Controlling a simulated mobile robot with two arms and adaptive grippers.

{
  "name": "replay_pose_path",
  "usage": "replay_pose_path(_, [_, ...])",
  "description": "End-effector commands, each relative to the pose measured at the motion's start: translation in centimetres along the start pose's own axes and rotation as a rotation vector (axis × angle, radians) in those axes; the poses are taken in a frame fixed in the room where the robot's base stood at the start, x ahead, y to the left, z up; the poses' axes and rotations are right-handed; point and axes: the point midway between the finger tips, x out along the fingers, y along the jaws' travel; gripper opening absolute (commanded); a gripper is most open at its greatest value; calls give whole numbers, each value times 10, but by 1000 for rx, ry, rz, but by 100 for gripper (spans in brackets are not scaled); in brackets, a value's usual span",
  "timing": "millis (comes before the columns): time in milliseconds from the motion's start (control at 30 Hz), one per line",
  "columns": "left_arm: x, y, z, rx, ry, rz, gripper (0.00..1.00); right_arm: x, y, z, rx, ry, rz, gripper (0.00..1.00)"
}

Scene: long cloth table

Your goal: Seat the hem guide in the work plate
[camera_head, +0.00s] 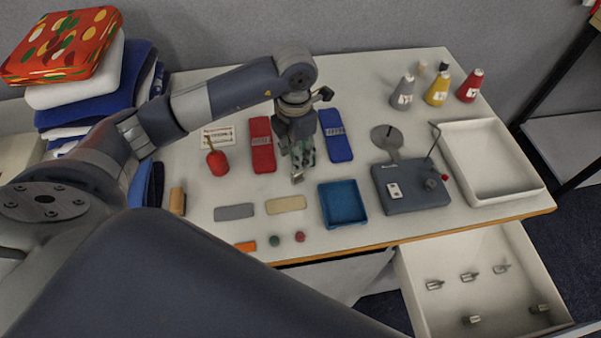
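A dark blue-grey block (408,196) stands right of the table's middle, with a white piece on its top, a thin bent rod and a grey disc at its back; it looks like the work plate. Several small metal parts (468,276) lie apart in the open drawer below; one may be the hem guide, but they are too small to tell. My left gripper (298,172) points down over the middle of the table, between the red and blue cases. Its fingers look close together, but I cannot tell whether they hold anything. My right gripper is not in view.
A blue tray (325,219) sits left of the block, and an empty white tray (452,140) to its right. The white drawer (412,285) stands open at the front. A red case (262,155), a blue case (340,148) and thread cones (438,90) stand farther back.

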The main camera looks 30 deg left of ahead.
Motion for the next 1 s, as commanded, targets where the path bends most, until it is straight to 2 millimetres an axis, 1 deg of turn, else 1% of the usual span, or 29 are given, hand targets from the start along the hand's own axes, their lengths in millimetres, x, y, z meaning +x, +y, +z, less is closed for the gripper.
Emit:
replay_pose_path(33, [6,-1,0,0,2,-1,38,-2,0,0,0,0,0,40])
replay_pose_path(167, [14,-1,0,2,-1,-1,38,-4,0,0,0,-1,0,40])
replay_pose_path(267, [22,-3,0,2,1,-3,38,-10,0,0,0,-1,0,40])
replay_pose_path(400, [44,-7,0,3,2,-4,38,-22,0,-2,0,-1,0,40])
replay_pose_path(533, [60,-6,1,2,-1,-2,38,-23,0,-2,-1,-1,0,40])
replay_pose_path(633, [65,-5,1,3,-2,-1,38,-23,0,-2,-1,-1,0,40])
replay_pose_path(800, [66,-5,1,4,-3,0,38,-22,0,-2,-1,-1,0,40])
replay_pose_path(833, [66,-5,1,3,-3,0,36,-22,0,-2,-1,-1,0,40])
replay_pose_path(867, [66,-5,1,3,-3,0,29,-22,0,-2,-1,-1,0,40])
replay_pose_path(900, [65,-5,1,3,-3,0,20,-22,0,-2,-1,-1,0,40])
replay_pose_path(1000, [65,-5,1,3,-3,0,0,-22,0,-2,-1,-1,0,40])
